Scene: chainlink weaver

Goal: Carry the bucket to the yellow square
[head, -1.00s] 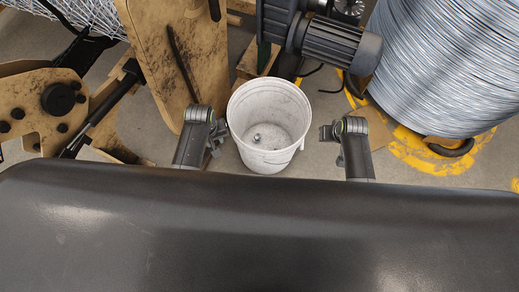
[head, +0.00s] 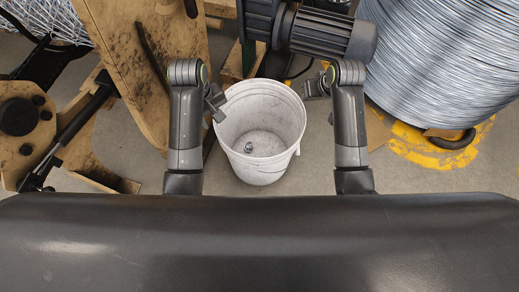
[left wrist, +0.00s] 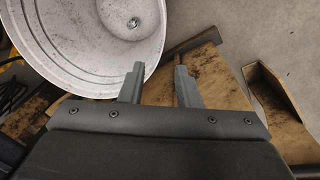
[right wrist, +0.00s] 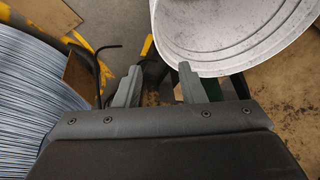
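A white, scuffed bucket (head: 245,180) stands upright on the floor, with a small metal piece (head: 248,147) at its bottom. My left gripper (head: 214,101) is at the bucket's left rim, and my right gripper (head: 316,87) is beside its upper right rim. In the left wrist view the fingers (left wrist: 158,68) are apart, and one overlaps the bucket's edge (left wrist: 60,45). In the right wrist view the fingers (right wrist: 158,70) are apart, with one tip close to the bucket wall (right wrist: 225,30). I cannot tell whether either touches. No yellow square is clearly visible.
A large wire spool (head: 435,60) stands at right on yellow-marked floor (head: 418,148). A dark motor (head: 330,35) sits just beyond the bucket. Tan, worn machine parts (head: 150,60) crowd the left. Bare floor shows near the bucket's lower right.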

